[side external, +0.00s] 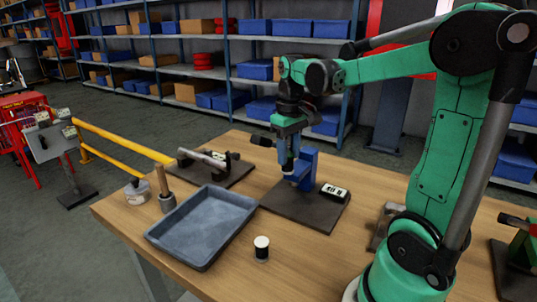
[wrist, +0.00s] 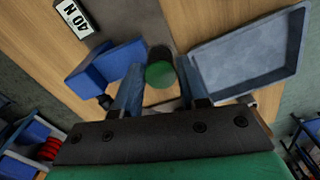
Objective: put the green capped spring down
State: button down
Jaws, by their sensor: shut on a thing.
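The green capped spring (wrist: 160,74) shows in the wrist view as a round green cap with a dark part behind it. It is between the two fingers of my gripper (wrist: 159,63), which is shut on it. In the side view my gripper (side external: 289,168) points down beside the blue fixture (side external: 304,168), above the dark base plate (side external: 300,212). I cannot make out the spring there, and I cannot tell whether its lower end touches anything. The blue fixture also shows left of the fingers in the wrist view (wrist: 105,68).
A label reading 40 N (wrist: 75,18) lies on the dark plate. A grey tray (side external: 203,225) is on the wooden table, with a small black-and-white cylinder (side external: 262,248) at its right. Another plate with a fixture (side external: 212,166) stands behind. Bare wood lies at the front.

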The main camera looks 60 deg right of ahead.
jog(key=shift+f, duration=0.45)
jog(key=shift+c, duration=2.4)
grip_release()
jog(key=shift+r, duration=0.1)
